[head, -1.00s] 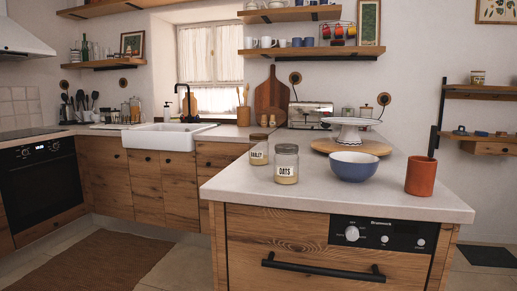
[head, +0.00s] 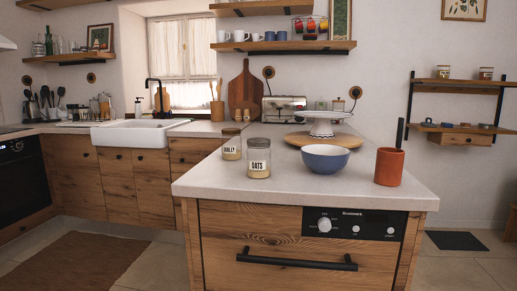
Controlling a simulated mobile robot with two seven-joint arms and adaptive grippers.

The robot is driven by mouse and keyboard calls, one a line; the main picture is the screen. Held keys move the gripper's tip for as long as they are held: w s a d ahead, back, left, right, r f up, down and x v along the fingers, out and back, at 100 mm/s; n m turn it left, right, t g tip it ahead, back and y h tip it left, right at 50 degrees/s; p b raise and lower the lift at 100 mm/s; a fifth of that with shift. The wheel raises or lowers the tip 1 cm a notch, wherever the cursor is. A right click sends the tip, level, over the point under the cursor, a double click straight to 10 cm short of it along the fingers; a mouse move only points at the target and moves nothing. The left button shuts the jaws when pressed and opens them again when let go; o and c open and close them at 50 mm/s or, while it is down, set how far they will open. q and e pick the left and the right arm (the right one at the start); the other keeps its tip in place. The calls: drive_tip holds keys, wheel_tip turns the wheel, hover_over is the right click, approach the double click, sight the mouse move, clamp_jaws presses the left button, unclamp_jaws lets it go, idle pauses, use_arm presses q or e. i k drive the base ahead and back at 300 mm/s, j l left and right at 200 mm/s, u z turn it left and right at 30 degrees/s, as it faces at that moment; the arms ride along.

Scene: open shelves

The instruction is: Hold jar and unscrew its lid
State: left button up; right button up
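Two glass jars stand upright on the near counter. Neither of my grippers is in view.
The counter front edge is clear. Floor is free at the left and right.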

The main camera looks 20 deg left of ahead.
sight(231, 144)
drive_tip(key=i+j+z, duration=0.2)
drive_tip(key=j+z, duration=0.25)
drive_tip(key=j, duration=0.15)
drive_tip(key=i+j+z, duration=0.2)
drive_tip(key=j, duration=0.15)
drive_tip(key=i+j+z, duration=0.15)
drive_tip(key=j, duration=0.95)
drive_tip(key=j+z, duration=0.15)
drive_tip(key=j, duration=1)
drive_tip(key=i, duration=0.05)
